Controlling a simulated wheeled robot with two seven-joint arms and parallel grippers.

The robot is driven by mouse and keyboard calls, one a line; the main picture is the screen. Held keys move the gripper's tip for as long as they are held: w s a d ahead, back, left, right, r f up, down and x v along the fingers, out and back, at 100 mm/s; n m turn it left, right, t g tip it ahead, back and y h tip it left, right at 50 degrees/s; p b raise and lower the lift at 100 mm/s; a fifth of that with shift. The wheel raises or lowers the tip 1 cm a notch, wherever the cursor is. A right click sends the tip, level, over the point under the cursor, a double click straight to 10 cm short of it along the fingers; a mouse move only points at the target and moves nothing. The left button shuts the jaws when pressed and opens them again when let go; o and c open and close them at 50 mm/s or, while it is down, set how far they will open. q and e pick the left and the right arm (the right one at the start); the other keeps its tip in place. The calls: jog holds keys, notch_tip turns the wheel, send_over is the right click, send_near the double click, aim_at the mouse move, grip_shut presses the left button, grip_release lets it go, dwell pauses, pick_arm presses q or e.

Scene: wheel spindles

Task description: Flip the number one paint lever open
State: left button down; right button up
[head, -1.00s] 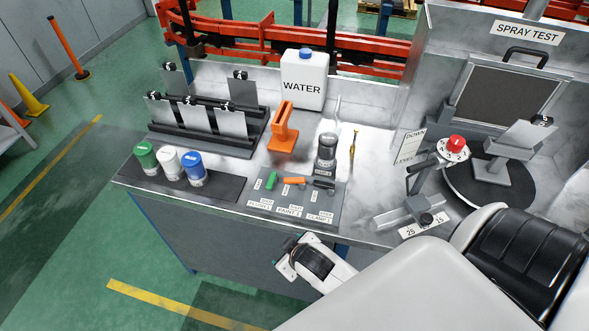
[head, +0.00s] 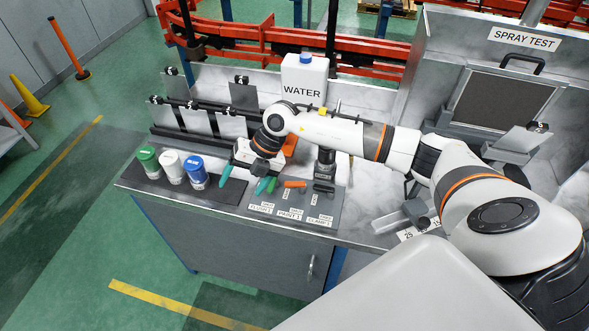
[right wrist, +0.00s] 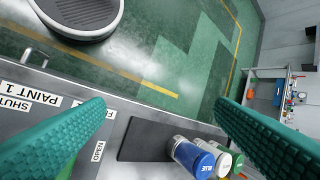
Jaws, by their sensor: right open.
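The paint 1 lever is the short orange handle (head: 294,184) on the grey lever panel (head: 330,205), behind the PAINT 1 label. It lies between a green lever (head: 272,184) and a dark lever (head: 324,187). My right gripper (head: 245,184) is open and empty, with teal fingers pointing down at the panel's left edge. Its right finger is close beside the green lever; I cannot tell whether they touch. In the right wrist view the open fingers (right wrist: 160,106) spread wide, with the PAINT 1 label at left; the orange lever does not show there. My left gripper is not in view.
Green, white and blue paint cups (head: 196,172) stand left of my right gripper on a dark mat (head: 235,190). A panel rack (head: 170,140) and a white water jug (head: 303,85) stand behind. The orange holder is partly hidden by my right arm.

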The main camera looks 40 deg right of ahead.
aim_at(295, 183)
jog(key=d+r+m+g+h, duration=0.15)
jog(key=d+h, duration=0.45)
jog(key=d, duration=0.9)
jog(key=f+b, duration=0.2)
jog(key=f, duration=0.2)
jog(key=f+b, duration=0.3)
jog(key=f, duration=0.1)
jog(key=f+b, duration=0.3)
jog(key=f, duration=0.1)
jog(key=shift+w, duration=0.25)
